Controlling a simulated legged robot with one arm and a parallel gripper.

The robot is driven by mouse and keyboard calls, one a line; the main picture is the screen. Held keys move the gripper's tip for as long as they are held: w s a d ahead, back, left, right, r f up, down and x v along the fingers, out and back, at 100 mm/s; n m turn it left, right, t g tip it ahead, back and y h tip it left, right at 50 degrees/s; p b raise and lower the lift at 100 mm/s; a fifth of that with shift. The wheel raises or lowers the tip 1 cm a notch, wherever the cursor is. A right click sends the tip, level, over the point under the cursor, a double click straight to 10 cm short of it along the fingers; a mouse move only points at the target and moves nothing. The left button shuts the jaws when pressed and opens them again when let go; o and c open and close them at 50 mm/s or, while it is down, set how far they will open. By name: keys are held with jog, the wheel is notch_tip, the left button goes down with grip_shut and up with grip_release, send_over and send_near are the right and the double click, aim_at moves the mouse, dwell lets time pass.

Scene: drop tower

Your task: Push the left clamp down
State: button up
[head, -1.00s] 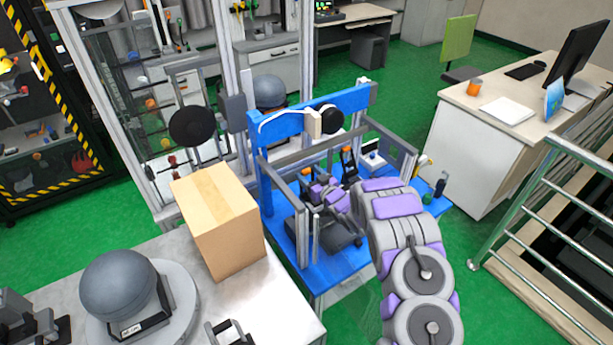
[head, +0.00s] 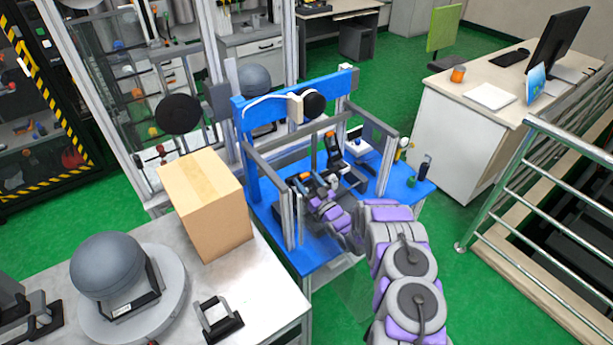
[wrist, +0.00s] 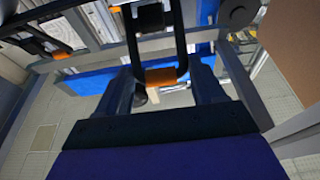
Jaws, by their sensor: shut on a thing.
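The left clamp (head: 304,177) is a dark handle with an orange part, inside the frame on the blue table (head: 424,190). My gripper (head: 317,190) is at this clamp in the head view, and my wrist partly hides the clamp's base. In the wrist view, the clamp's orange part (wrist: 160,77) and black loop lie between the two fingers of my gripper (wrist: 166,88). The fingers are shut on the handle; the exact contact is hard to see. The other orange-tipped clamp (head: 331,142) stands further right and is free of my gripper.
Grey metal posts and bars (head: 382,165) surround the clamps, with a blue crossbeam (head: 335,88) behind. A cardboard box (head: 208,205) stands on the grey table at left. A metal railing (head: 520,160) is at right. Green floor is open between the blue table and desk.

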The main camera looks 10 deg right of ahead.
jog(key=shift+t, duration=0.6)
jog(key=shift+s+d+f+b, duration=0.1)
jog(key=shift+s+f+b, duration=0.2)
jog(key=shift+f, duration=0.75)
jog(key=shift+s+d+f+b, duration=0.1)
jog(key=shift+s+f, duration=0.25)
jog(key=shift+f, duration=0.65)
jog(key=shift+y, duration=0.3)
jog(key=o, duration=1.1)
jog(key=shift+o, duration=1.1)
jog(key=shift+w+f, duration=0.15)
jog(key=shift+w, duration=0.1)
jog(key=p+v, duration=0.2)
jog(key=v, duration=1.5)
